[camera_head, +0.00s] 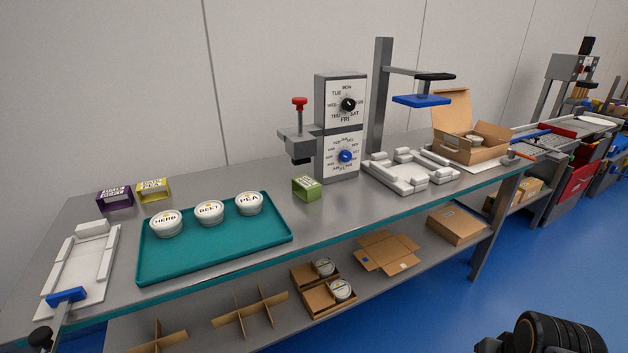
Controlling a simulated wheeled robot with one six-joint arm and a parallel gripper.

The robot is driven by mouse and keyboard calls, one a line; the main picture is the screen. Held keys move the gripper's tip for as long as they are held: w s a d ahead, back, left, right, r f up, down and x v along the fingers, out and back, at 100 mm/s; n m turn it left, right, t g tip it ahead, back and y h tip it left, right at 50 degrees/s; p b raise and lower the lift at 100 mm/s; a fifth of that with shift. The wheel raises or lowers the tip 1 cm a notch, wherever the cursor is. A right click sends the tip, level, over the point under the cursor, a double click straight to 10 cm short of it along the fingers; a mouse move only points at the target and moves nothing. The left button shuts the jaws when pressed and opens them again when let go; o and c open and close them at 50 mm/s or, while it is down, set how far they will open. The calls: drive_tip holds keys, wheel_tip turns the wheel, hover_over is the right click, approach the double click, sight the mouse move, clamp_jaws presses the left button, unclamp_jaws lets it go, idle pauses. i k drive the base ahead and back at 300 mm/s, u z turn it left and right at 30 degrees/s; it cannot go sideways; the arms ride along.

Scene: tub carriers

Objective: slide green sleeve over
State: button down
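The green sleeve (307,188) stands on the grey bench, below and just in front of the stamping head with the red knob (299,104). It looks like a short open band, and I cannot read any print on it. Three white lidded tubs stand in a row on the teal tray (215,264): HERB (166,223), BEET (210,212) and PEA (249,203). They are left of the green sleeve and apart from it. A dark ridged part, probably of my arm, shows at the bottom right; my gripper's fingers are not visible.
A purple sleeve (115,200) and a yellow sleeve (153,190) stand at the back left. A white fixture (78,268) with a blue clamp lies at the left end. The dial column (340,128) stands behind the green sleeve; another white fixture (408,176) and an open carton (466,151) are further right.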

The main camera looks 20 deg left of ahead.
sight(309, 190)
drive_tip(key=u, duration=0.6)
drive_tip(key=i, duration=0.65)
drive_tip(key=u, duration=0.9)
drive_tip(key=i, duration=0.55)
drive_tip(key=z, duration=0.1)
